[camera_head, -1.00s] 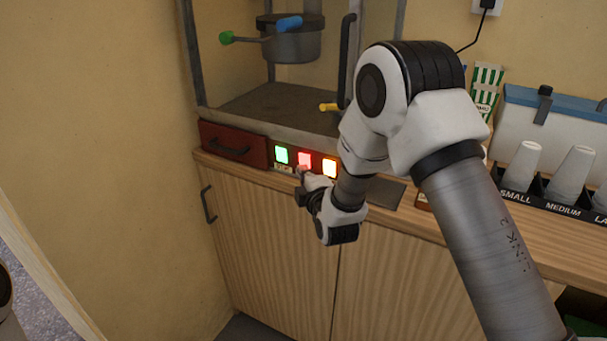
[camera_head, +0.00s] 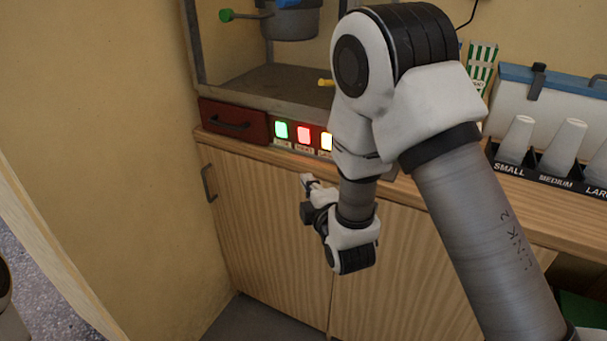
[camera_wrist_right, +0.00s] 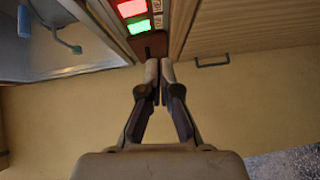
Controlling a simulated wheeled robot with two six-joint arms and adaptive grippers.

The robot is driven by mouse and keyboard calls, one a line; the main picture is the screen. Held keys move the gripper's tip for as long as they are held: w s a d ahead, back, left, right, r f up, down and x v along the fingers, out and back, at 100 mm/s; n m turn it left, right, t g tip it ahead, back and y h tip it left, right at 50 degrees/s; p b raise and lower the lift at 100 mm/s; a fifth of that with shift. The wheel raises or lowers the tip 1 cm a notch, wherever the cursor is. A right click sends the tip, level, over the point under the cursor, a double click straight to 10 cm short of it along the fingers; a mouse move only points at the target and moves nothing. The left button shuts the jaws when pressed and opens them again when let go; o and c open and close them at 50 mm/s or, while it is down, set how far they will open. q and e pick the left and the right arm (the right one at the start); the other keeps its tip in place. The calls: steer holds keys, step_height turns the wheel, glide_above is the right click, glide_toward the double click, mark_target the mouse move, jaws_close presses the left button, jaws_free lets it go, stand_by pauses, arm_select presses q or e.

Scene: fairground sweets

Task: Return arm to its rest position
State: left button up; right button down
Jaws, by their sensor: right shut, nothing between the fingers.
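My right arm reaches in from the lower right of the head view and bends down in front of the counter. Its gripper (camera_head: 307,182) is below the counter edge, in front of the wooden cabinet doors, apart from the machine's buttons. In the right wrist view the right gripper (camera_wrist_right: 159,68) is shut, with its fingertips together and nothing held. The popcorn machine (camera_head: 285,85) stands on the counter behind. My left gripper does not show.
A red drawer (camera_head: 233,121) sits left of the buttons. Paper cups (camera_head: 517,140) stand in a labelled black holder at right. The counter edge (camera_head: 260,155) and cabinet doors (camera_head: 265,240) are close to my gripper.

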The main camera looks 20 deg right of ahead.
stand_by(0.4)
steer(key=shift+s, duration=0.1)
steer(key=s+f+m+g+p, duration=0.15)
steer(key=s+f+g, duration=0.35)
steer(key=f, duration=0.6)
steer(key=s+f+m+g+p, duration=0.1)
steer(key=s+f+g+p, duration=0.15)
steer(key=s+f, duration=0.7)
steer(key=s+f+m+g+y, duration=0.1)
steer(key=s+f+m+g, duration=0.3)
steer(key=s+m, duration=0.3)
steer(key=s+f+m+g+y, duration=0.1)
steer(key=s+f+m+g, duration=0.4)
steer(key=s, duration=0.6)
steer(key=shift+s+a+f+m, duration=0.4)
steer(key=shift+a+f+m, duration=0.1)
steer(key=shift+m, duration=0.35)
